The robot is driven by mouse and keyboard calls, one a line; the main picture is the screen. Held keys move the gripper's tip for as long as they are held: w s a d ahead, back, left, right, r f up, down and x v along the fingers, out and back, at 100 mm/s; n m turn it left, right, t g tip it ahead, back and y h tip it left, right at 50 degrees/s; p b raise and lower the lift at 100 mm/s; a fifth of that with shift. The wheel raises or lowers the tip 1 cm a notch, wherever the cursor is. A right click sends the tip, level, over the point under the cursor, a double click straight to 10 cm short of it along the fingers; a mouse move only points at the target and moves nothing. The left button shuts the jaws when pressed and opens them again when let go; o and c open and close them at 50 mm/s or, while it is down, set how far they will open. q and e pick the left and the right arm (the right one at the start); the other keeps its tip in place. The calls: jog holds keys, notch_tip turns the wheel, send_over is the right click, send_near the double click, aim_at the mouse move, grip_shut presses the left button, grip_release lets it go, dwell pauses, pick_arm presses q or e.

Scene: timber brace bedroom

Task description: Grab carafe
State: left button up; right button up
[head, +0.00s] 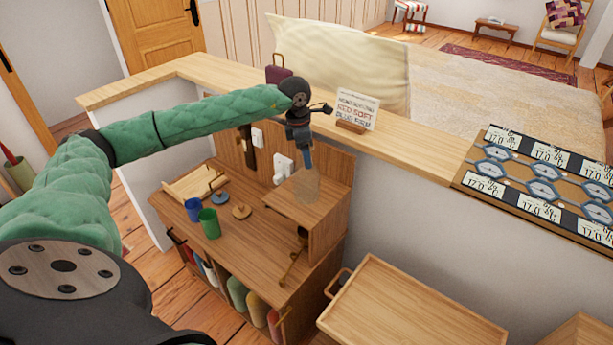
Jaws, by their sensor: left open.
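A clear glass carafe (307,187) stands upright on the raised wooden box (330,212) at the right end of the wooden cabinet. Its outline is faint against the wood. My left arm, in a green quilted sleeve, comes in from the left above the cabinet. My left gripper (308,160) is open and points down, with its fingers at the top of the carafe. I cannot tell whether the fingers touch the glass. My right gripper is out of view.
A blue cup (193,209), a green cup (209,223) and a wooden tray (188,184) stand on the cabinet (255,245). A ledge (420,146) behind carries a small sign (357,109). A wooden table (410,310) stands front right.

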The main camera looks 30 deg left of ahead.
pick_arm(q)
jog(key=shift+c, duration=0.3)
grip_shut()
jog(key=shift+r, duration=0.15)
